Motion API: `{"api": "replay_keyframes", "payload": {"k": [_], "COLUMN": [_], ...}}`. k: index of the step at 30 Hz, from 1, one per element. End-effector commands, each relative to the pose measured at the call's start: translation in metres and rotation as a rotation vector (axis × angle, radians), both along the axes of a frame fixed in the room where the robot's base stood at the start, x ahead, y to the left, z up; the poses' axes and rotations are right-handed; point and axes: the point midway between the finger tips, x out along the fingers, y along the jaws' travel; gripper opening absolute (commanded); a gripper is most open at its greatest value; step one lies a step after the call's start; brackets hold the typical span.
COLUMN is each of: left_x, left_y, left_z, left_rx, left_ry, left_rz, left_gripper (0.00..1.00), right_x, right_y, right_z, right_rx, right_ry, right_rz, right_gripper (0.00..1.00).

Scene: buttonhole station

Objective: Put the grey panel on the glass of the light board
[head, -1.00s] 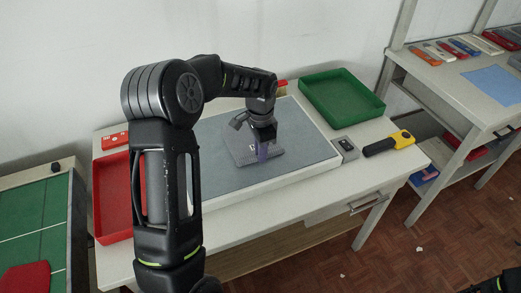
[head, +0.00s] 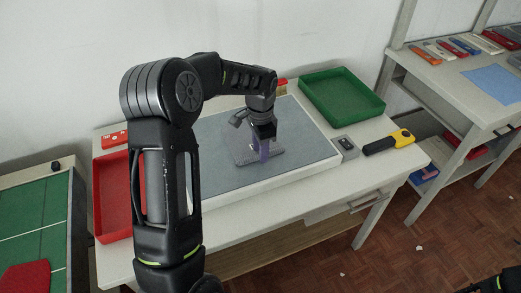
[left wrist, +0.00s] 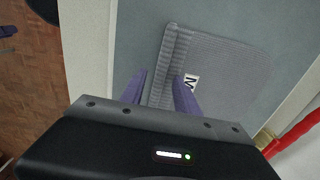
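The grey panel (head: 258,157), with a ribbed edge strip and a white label, lies flat on the blue-grey glass of the light board (head: 215,130). In the left wrist view the panel (left wrist: 225,65) rests wholly over the glass (left wrist: 140,40), with a pale frame on both sides. My left gripper (head: 265,155) is just above the panel, pointing down. Its purple fingers (left wrist: 160,78) are apart, around the ribbed edge, with a gap visible beside the strip. The arm and fingers hide part of the panel in the head view. My right gripper cannot be made out.
A red tray (head: 118,200) stands left of the board and a green tray (head: 342,93) at the back right. A small grey switch box (head: 346,147) and a yellow-black tool (head: 388,142) lie right of the board. The glass around the panel is clear.

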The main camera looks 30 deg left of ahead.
Motion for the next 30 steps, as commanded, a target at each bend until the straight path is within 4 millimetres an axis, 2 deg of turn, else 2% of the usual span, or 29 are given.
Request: {"api": "replay_keyframes", "payload": {"k": [5, 12, 18, 22, 30], "left_x": [0.001, 0.001, 0.001, 0.000, 0.000], "left_y": [0.000, 0.000, -0.001, -0.001, -0.001], "left_z": [0.024, 0.074, 0.107, 0.115, 0.116], "left_rx": [0.000, 0.001, 0.000, -0.001, -0.001], "left_ry": [-0.005, -0.006, -0.004, -0.002, -0.001], "left_rz": [0.000, 0.000, -0.001, -0.001, -0.001], "left_gripper": [0.37, 0.37, 0.37, 0.37, 0.37], "right_x": [0.000, 0.001, 0.001, 0.001, 0.002], "right_y": [0.000, 0.000, 0.001, 0.001, 0.001], "right_z": [-0.005, -0.010, -0.011, -0.011, -0.011], "right_rx": [0.001, 0.003, 0.003, 0.003, 0.003], "right_ry": [-0.001, -0.003, -0.004, -0.004, -0.004], "right_rz": [0.001, 0.001, 0.002, 0.002, 0.002], "right_gripper": [0.36, 0.36, 0.36, 0.36, 0.36]}}
